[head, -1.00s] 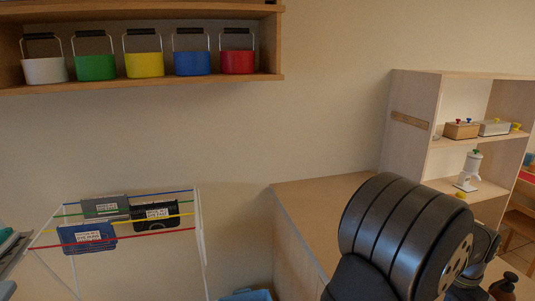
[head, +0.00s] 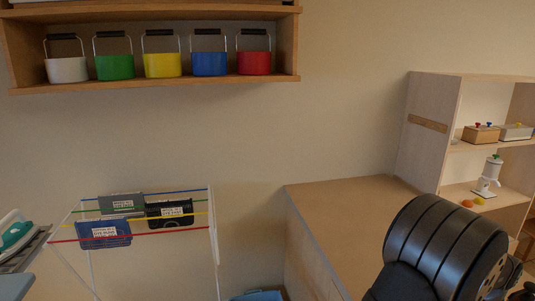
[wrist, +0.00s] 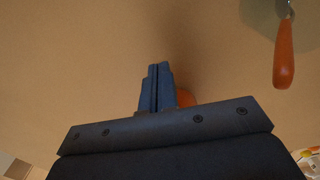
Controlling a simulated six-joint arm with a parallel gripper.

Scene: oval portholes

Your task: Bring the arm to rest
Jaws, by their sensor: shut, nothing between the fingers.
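My gripper (wrist: 157,88) shows in the wrist view, its two dark fingers pressed together with nothing between them. It is over a plain tan surface (wrist: 90,60) and touches nothing that I can see. An orange thing (wrist: 187,97) is partly hidden behind the fingers. My arm fills the lower right of the head view, in front of the wooden counter (head: 345,205); the fingers cannot be made out there.
An orange-handled tool (wrist: 284,55) is at the wrist view's upper right. The head view shows a wooden shelf unit (head: 430,135), a wall shelf with several coloured buckets (head: 161,65), a drying rack (head: 215,225) with cloths and an iron (head: 14,232).

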